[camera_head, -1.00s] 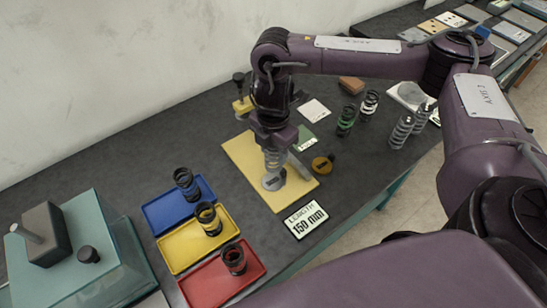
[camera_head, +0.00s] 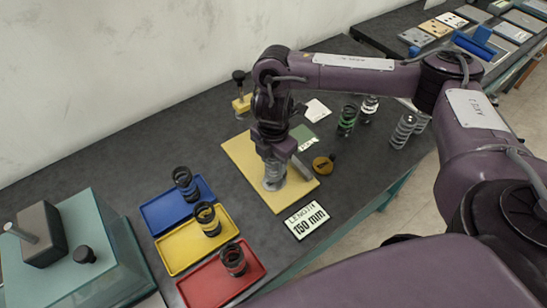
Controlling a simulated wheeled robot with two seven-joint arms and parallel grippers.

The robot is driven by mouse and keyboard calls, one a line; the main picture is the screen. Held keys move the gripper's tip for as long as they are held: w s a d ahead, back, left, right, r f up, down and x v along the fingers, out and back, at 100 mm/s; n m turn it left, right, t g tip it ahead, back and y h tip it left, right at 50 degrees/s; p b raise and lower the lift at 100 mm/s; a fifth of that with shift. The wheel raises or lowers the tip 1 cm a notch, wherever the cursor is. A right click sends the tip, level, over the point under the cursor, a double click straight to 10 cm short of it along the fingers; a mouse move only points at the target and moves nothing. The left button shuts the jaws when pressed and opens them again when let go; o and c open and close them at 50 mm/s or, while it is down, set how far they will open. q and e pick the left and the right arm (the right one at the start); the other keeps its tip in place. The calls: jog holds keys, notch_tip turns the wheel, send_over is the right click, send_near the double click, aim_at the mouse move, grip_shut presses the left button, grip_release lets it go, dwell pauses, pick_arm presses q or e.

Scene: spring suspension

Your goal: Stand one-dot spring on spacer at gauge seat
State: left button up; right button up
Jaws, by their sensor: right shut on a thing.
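My right gripper (camera_head: 276,157) comes down from above at the yellow gauge board (camera_head: 240,150). It is shut on a grey coil spring (camera_head: 274,174), which is upright. The spring's foot is at a pale round seat or spacer (camera_head: 273,186) on the board. I cannot tell whether the spring rests on it or hangs just above. The dots on the spring are too small to read, and its top is hidden by the gripper. My left gripper is not in view.
Blue (camera_head: 152,213), yellow (camera_head: 172,258) and red (camera_head: 196,288) trays each hold a dark spring. A "LENGTH 150 mm" sign (camera_head: 306,221) and a round brass-coloured piece (camera_head: 323,165) are near the board. Several springs, including a silver one (camera_head: 403,130), stand at right.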

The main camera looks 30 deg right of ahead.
jog(key=o, duration=1.1)
jog(key=shift+o, duration=0.2)
notch_tip(320, 180, up, 13)
jog(key=shift+r+p, duration=0.15)
jog(key=shift+p, duration=1.05)
